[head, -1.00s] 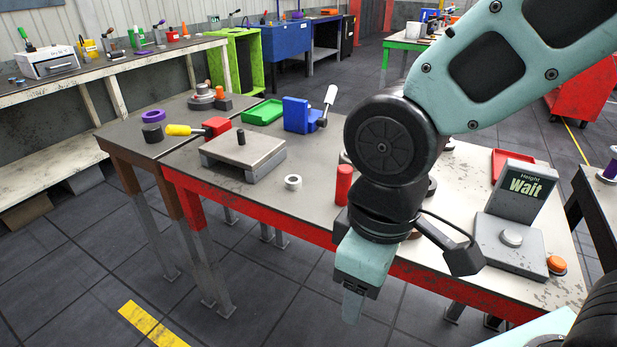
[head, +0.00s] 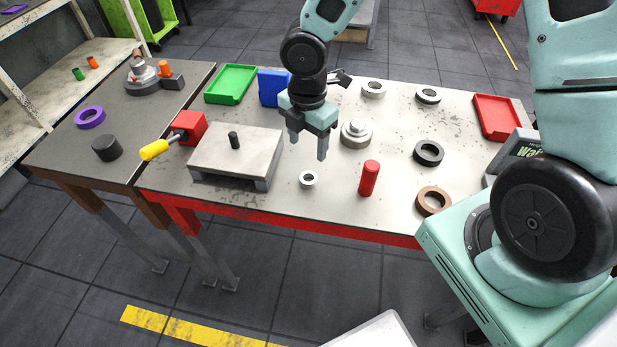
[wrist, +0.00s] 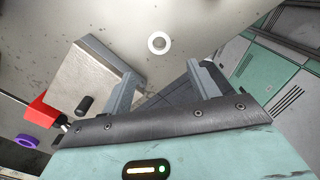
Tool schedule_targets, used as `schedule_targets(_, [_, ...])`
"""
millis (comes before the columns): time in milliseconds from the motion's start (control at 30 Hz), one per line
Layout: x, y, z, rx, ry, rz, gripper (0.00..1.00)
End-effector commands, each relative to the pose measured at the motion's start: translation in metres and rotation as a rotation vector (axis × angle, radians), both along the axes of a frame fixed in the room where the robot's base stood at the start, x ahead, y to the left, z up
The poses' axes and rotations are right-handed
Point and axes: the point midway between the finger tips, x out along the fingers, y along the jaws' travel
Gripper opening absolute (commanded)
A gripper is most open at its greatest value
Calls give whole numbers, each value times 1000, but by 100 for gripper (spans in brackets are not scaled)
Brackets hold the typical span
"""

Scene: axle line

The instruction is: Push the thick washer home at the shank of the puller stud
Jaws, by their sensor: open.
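A small light-grey ring, which looks like the thick washer (head: 309,180), lies flat on the table near its front edge; it also shows in the wrist view (wrist: 158,43). A short dark peg, which looks like the puller stud (head: 234,140), stands upright on a grey raised plate (head: 215,155); in the wrist view the peg (wrist: 84,104) shows left of my fingers. Nothing is around the peg. My gripper (head: 308,143) is open and empty, pointing down above the table, behind the ring and right of the plate. It touches neither.
A red cylinder (head: 369,178) stands right of the ring. A stepped metal piece (head: 355,134) stands right of my gripper. A red block with a yellow handle (head: 155,150) is left of the plate. Dark ring (head: 428,153) and brown ring (head: 433,202) lie at right.

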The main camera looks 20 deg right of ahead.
Motion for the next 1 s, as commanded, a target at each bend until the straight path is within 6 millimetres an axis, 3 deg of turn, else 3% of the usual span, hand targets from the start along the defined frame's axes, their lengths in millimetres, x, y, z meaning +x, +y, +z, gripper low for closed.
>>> schedule_targets(100, [-1, 1, -27, -1, 4, 3, 60])
schedule_targets(233, [-1, 1, -47, -1, 2, 3, 60])
schedule_targets(533, [0, 1, -70, -1, 2, 0, 60])
schedule_targets(800, [0, 1, -107, -1, 2, 0, 60])
schedule_targets(1000, [1, 0, -113, -1, 0, -1, 60])
